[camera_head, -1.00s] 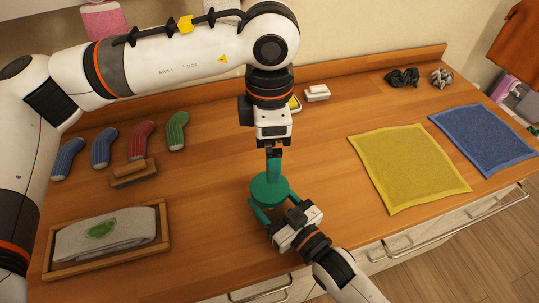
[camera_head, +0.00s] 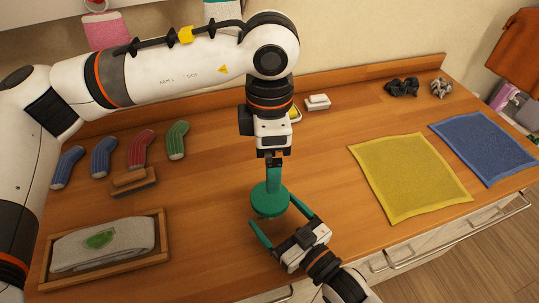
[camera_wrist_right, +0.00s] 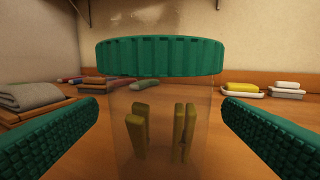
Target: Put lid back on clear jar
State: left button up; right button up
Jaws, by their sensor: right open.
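A round teal lid (camera_head: 270,199) sits on top of the clear jar in the head view, which hides the jar there. The right wrist view shows the lid (camera_wrist_right: 160,57) level over the clear jar (camera_wrist_right: 160,125), with several olive-yellow pieces inside; I cannot tell how firmly it is seated. My right gripper (camera_head: 278,218) is open and empty, its teal fingers spread on the jar's near side. My left gripper (camera_head: 273,180) points down, its fingers overlapping the lid in the head view. No left fingers show just above the lid in the right wrist view. The left opening is seen edge-on.
A wooden tray (camera_head: 160,258) with a folded grey cloth lies at left, near a brush (camera_head: 133,182) and several socks. Yellow (camera_head: 408,178) and blue cloths lie at right. A soap dish stands behind. The counter between the jar and yellow cloth is clear.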

jog(key=b+v, duration=0.1)
jog(key=v, duration=0.8)
jog(key=shift+s+d, duration=0.25)
